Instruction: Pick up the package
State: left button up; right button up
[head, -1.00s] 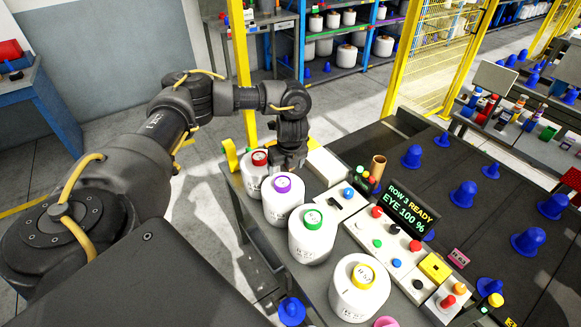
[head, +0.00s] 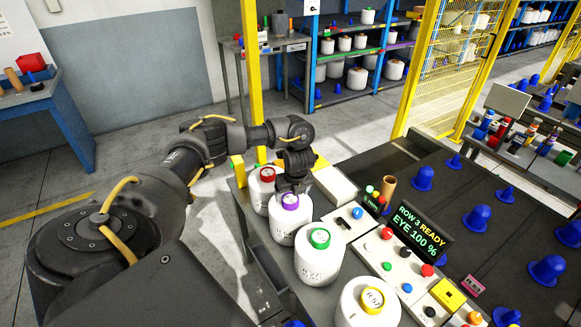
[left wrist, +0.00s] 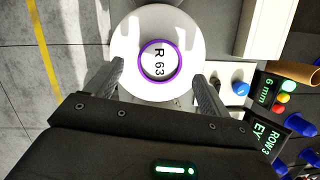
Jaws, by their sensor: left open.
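No thing in view is plainly marked as the package; the nearest candidates are white bobbins in a row on the bench. One with a purple ring (head: 287,231) stands upright under my left gripper (head: 292,190). In the left wrist view, this bobbin (left wrist: 160,24) reads "R 63" and lies between and beyond the open fingers (left wrist: 158,72). The fingers look empty; whether they touch it cannot be told. A red-ringed bobbin (head: 259,193) stands behind, with a green-ringed one (head: 318,262) and a yellow-ringed one (head: 367,305) in front. My right gripper is not in view.
A control panel with buttons (head: 386,262) and a display reading "ROW 3 READY" (head: 420,232) stand right of the row. A dark surface with blue cones (head: 477,219) lies farther right. A yellow post (head: 253,75) rises behind. Floor is clear at left.

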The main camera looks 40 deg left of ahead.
aim_at(290, 198)
pick_arm(q)
jog(key=x, duration=0.3)
jog(key=shift+a+f+p, duration=0.15)
jog(key=shift+f+p, duration=0.15)
jog(key=shift+p, duration=0.05)
jog(key=shift+c, duration=1.1)
grip_shut()
jog(key=shift+w+r, duration=0.1)
jog(key=shift+r, duration=0.05)
